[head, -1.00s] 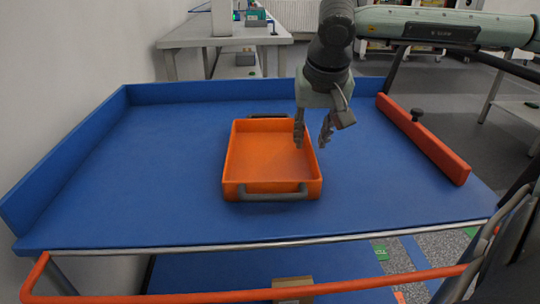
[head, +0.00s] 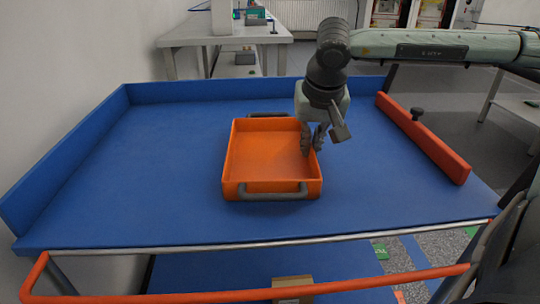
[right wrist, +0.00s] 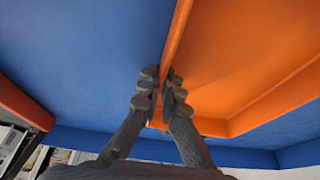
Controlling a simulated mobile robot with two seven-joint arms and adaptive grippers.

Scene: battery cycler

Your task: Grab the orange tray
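The orange tray (head: 262,188) sits flat on the blue cart top, with a grey handle (head: 272,191) at its near end and another at its far end. My right gripper (head: 311,152) is at the tray's right side wall, fingers pointing down, one on each side of the wall. In the right wrist view the fingertips (right wrist: 162,85) are close together with the tray's rim (right wrist: 175,35) between them, so the gripper looks shut on it. The tray is empty. My left gripper is not in view.
The blue cart top (head: 130,190) has raised edges at the left and back. A red-orange bar (head: 430,143) with a black knob lies along its right side. An orange rail (head: 230,296) runs along the front. The cart top left of the tray is clear.

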